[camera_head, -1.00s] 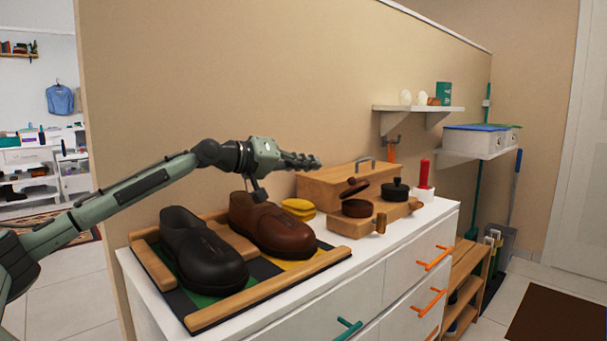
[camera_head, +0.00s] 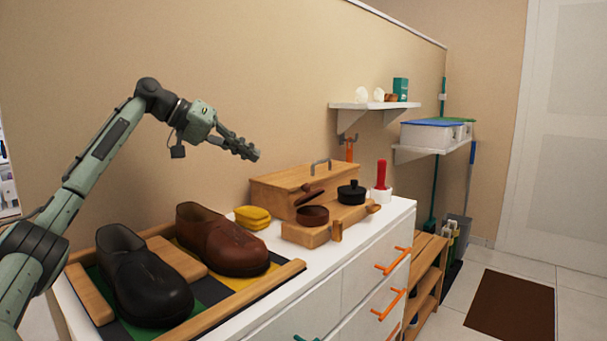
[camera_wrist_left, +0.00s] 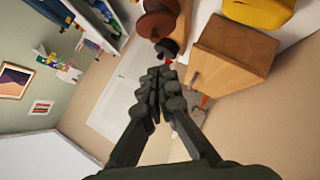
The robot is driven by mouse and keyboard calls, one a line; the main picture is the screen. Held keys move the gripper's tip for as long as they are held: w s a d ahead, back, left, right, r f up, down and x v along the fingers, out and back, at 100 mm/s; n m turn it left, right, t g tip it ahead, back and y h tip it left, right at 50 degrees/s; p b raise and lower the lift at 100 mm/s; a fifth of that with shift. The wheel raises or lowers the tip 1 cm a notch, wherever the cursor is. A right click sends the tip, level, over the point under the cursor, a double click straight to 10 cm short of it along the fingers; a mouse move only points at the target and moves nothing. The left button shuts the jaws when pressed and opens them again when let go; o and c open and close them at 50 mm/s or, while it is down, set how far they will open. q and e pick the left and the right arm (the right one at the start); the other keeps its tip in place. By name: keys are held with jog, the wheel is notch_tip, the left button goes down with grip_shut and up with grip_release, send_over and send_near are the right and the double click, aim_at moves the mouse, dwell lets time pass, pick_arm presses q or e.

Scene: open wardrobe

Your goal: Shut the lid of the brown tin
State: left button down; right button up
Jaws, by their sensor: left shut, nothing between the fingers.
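The brown tin (camera_head: 313,217) stands open on the front step of a wooden shoe-care box (camera_head: 290,181). Its brown lid (camera_head: 310,195) is tilted up above the tin's back side. In the left wrist view the brown tin (camera_wrist_left: 156,24) shows at the top, beyond the fingers. My left gripper (camera_head: 252,152) is shut and empty, in the air above and left of the box, apart from the lid. Its fingers also show in the left wrist view (camera_wrist_left: 163,78). My right gripper is not in view.
A black tin (camera_head: 351,193) with its lid on stands right of the brown one. A red-handled item (camera_head: 381,176) is further right. A wall shelf (camera_head: 372,105) is above.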

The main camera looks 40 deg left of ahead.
pick_arm(q)
send_near(303, 189)
jog(key=shift+m+g, duration=0.3)
jog(key=shift+g, duration=0.1)
jog(key=x, duration=0.6)
jog(key=shift+w+a+r+p, duration=0.1)
jog(key=shift+w+r+p, duration=0.1)
jog(key=shift+p, duration=0.2)
jog(key=shift+d+f, duration=0.55)
jog(key=shift+f, duration=0.05)
jog(key=shift+s, duration=0.1)
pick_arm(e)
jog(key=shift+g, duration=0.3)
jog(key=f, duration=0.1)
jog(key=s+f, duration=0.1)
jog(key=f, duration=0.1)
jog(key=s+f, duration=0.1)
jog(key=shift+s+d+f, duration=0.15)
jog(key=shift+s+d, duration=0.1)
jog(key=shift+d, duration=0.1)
